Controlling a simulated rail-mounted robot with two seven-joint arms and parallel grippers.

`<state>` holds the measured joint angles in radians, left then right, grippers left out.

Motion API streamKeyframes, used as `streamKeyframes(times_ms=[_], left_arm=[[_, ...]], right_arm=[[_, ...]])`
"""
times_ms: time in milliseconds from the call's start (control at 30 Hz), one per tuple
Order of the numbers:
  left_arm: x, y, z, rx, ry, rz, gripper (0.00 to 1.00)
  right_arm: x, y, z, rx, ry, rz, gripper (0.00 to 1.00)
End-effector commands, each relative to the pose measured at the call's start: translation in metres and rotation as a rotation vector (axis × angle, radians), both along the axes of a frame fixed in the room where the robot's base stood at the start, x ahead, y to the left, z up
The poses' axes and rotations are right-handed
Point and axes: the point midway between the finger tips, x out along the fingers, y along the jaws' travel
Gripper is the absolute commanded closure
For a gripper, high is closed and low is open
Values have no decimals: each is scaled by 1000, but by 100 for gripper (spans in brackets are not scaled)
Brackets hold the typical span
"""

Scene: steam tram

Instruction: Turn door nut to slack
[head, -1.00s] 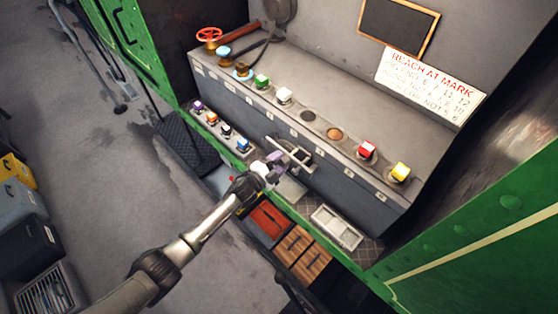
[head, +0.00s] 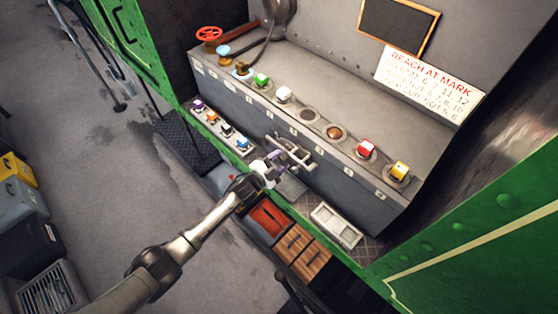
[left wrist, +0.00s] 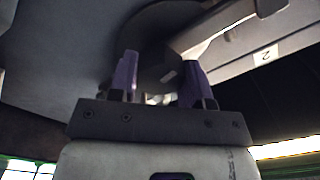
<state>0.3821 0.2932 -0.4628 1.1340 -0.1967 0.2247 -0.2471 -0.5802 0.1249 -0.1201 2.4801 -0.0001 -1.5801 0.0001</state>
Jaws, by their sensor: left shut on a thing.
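My left gripper (head: 274,163) reaches the front face of the grey cabinet (head: 240,106), at a pale metal bracket (head: 296,147). In the left wrist view, its purple fingers (left wrist: 160,82) point up at a dark rounded part below a pale bar (left wrist: 220,28). The gripper is shut on a small pale metal piece (left wrist: 160,99) between the fingertips, which I take to be the door nut. The nut is mostly hidden, so its turn angle cannot be read. My right gripper is not in view.
Coloured knobs, including a red one (head: 366,150) and a yellow one (head: 400,171), line the cabinet top. A row of smaller knobs (head: 227,131) sits left of the gripper. A red box (head: 268,220), wooden boxes (head: 302,252) and a pale tray (head: 336,225) lie below.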

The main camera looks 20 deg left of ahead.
Motion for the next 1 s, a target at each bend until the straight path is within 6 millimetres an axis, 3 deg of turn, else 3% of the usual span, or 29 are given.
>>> streamKeyframes(times_ms=[33, 67, 300, 667, 1000], left_arm=[[0, 0, -1, -4, 3, 2, 79], [0, 0, -1, -4, 4, 2, 52], [0, 0, -1, -2, 1, 1, 30], [-7, 3, -1, 0, 2, 1, 30], [-64, 28, -2, 0, 4, 1, 30]], right_arm=[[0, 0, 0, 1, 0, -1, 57], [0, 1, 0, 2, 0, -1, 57], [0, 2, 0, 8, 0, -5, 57], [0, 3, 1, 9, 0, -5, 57], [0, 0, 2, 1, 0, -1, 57]])
